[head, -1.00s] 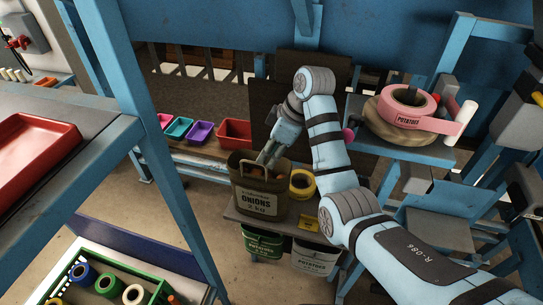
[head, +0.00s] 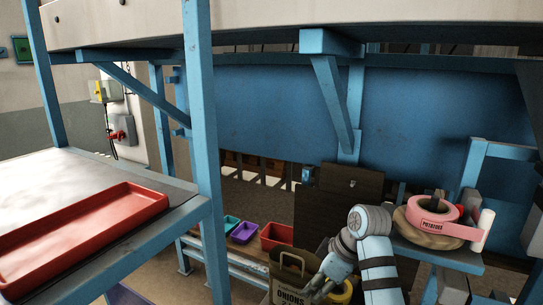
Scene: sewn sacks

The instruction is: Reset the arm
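My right arm (head: 378,262) comes up from the bottom edge of the head view and bends over toward the left. Its gripper (head: 318,290) points down at the right side of the brown onions sack (head: 286,284), overlapping it in the picture. I cannot tell whether it touches the sack. The fingertips are small and close to the bottom edge, so whether they are open or shut is unclear. The sack's lower part is cut off by the frame. My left gripper is not in view.
A red tray (head: 85,235) lies on the grey table at left. Small bins, including a red bin (head: 277,236), stand behind the sack. A blue post (head: 200,120) and overhead beam frame the space.

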